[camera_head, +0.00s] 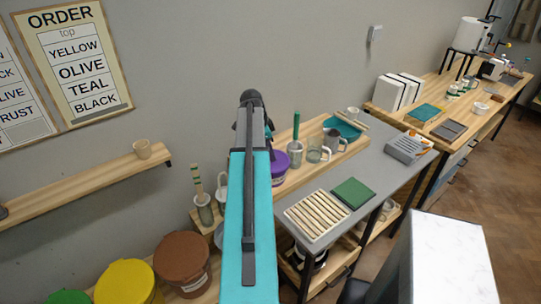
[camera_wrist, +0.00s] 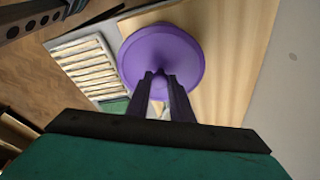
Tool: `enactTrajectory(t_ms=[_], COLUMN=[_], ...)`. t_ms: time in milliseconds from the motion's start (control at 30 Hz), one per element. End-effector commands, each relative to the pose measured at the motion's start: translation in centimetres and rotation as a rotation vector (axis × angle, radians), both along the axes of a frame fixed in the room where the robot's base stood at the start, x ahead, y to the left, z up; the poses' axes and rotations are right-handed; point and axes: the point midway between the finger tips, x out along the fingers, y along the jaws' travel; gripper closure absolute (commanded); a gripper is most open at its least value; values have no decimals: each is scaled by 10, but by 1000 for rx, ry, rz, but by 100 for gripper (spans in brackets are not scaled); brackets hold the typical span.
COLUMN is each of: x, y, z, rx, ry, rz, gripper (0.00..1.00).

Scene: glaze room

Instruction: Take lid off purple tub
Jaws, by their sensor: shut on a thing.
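The purple lid (camera_wrist: 160,48) is a round disc seen from above in the wrist view. My gripper (camera_wrist: 160,76) is over it, with its two dark fingers close together near the disc's middle, shut on the lid. What exactly the fingertips pinch is hard to see. A purple edge shows past the disc at the top of the wrist view. In the head view the purple tub (camera_head: 280,162) stands on the wooden shelf, partly hidden behind my teal arm. My gripper is hidden there. I cannot tell whether the lid is apart from the tub.
Mugs (camera_head: 316,151) and a pot with a green-handled tool (camera_head: 295,149) stand right of the tub. A slatted rack (camera_head: 318,214) and green tile (camera_head: 353,193) lie on the grey table (camera_head: 385,165). Brown (camera_head: 182,258) and yellow (camera_head: 126,283) tubs stand at lower left.

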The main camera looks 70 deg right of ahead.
Motion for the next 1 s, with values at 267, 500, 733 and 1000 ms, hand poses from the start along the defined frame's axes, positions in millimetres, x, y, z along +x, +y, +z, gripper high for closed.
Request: enactTrajectory(t_ms=[267, 500, 733, 1000], x=[1, 1, 3, 5], y=[-1, -1, 28, 69], z=[14, 31, 32, 35], rx=[-1, -2, -1, -2], ry=[-1, 0, -1, 0], rz=[1, 1, 2, 4], gripper=[100, 100, 100, 100])
